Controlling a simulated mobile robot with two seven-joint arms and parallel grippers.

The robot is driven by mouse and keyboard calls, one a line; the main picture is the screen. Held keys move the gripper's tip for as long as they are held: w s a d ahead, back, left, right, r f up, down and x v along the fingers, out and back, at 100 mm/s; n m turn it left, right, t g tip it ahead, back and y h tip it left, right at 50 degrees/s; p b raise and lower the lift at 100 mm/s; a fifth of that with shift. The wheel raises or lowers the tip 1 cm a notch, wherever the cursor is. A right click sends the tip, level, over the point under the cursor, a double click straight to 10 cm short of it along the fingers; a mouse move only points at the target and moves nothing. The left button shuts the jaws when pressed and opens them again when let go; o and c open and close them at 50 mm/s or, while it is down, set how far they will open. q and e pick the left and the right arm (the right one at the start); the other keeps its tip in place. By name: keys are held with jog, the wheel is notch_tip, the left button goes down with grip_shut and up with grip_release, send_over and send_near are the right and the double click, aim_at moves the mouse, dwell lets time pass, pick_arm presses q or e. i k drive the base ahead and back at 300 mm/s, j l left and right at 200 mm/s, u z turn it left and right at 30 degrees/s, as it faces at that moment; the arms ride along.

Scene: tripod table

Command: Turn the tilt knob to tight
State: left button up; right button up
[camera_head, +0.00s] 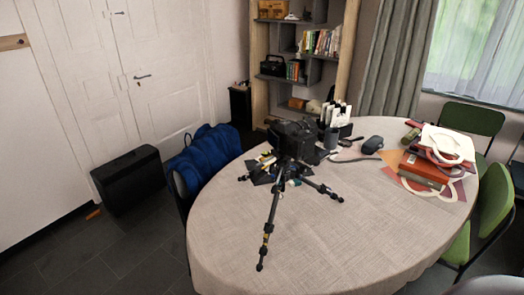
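A black camera (290,138) is mounted on a small black tripod (268,225) with its legs spread on the oval table (335,240). The tripod's head sits just under the camera, and the tilt knob cannot be made out at this size. Neither of my grippers shows in the head view.
Books and papers (428,168) lie on the right of the table. Green chairs (490,205) stand at the right, a blue bag (205,155) and black case (128,180) at the left.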

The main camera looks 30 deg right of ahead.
aim_at(303, 169)
jog(key=z, duration=1.35)
